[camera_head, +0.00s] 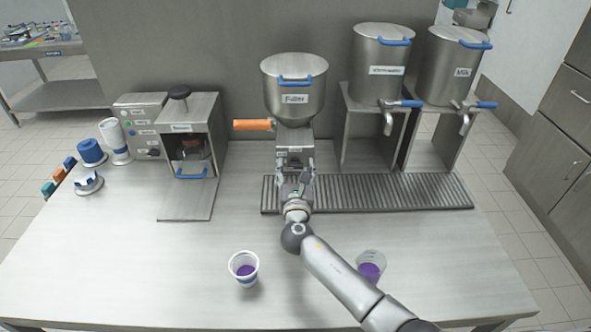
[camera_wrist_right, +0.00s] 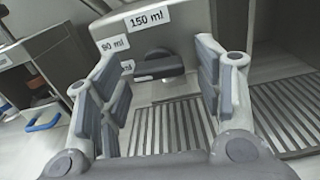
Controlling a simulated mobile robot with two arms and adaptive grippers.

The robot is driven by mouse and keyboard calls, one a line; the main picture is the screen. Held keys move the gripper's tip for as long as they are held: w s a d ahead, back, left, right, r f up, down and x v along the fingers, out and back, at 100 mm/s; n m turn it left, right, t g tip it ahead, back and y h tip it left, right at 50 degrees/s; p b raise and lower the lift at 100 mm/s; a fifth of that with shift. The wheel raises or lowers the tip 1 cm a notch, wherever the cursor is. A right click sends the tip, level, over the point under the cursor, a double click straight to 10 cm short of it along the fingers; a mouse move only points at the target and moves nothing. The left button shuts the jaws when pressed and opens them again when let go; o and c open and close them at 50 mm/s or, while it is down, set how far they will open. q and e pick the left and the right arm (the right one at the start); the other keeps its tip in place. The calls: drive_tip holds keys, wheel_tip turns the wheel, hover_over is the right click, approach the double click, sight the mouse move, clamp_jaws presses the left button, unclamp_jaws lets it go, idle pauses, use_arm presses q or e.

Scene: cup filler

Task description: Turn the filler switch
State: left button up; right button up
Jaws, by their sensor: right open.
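The filler (camera_head: 294,85) is a steel hopper labelled "Filler" with a blue lid handle and an orange handle (camera_head: 253,125) on its left side. Its switch (camera_wrist_right: 160,66) is a dark knob on the front face, seen in the right wrist view below a "150 ml" label (camera_wrist_right: 149,20); another label ending in "0 ml" (camera_wrist_right: 114,44) is to its left, partly hidden. My right gripper (camera_head: 296,174) points at the front of the filler. It is open, with its fingers to either side of the switch and nothing held. In the head view the gripper hides the switch. My left gripper is not in view.
A slotted drip grate (camera_head: 400,194) lies below the filler. Two tapped steel pots (camera_head: 381,68) stand on stands at right. A machine (camera_head: 190,130) stands at left. A purple-filled cup (camera_head: 244,268) and another cup (camera_head: 371,265) by my right arm stand in front.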

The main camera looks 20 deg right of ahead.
drive_tip(key=c, duration=1)
drive_tip(key=shift+a+r+m+b, duration=0.1)
drive_tip(key=shift+m+b, duration=1.3)
drive_tip(key=shift+m, duration=0.7)
drive_tip(key=shift+a+m+b, duration=0.1)
drive_tip(key=shift+m+b, duration=1.3)
drive_tip(key=shift+m, duration=0.7)
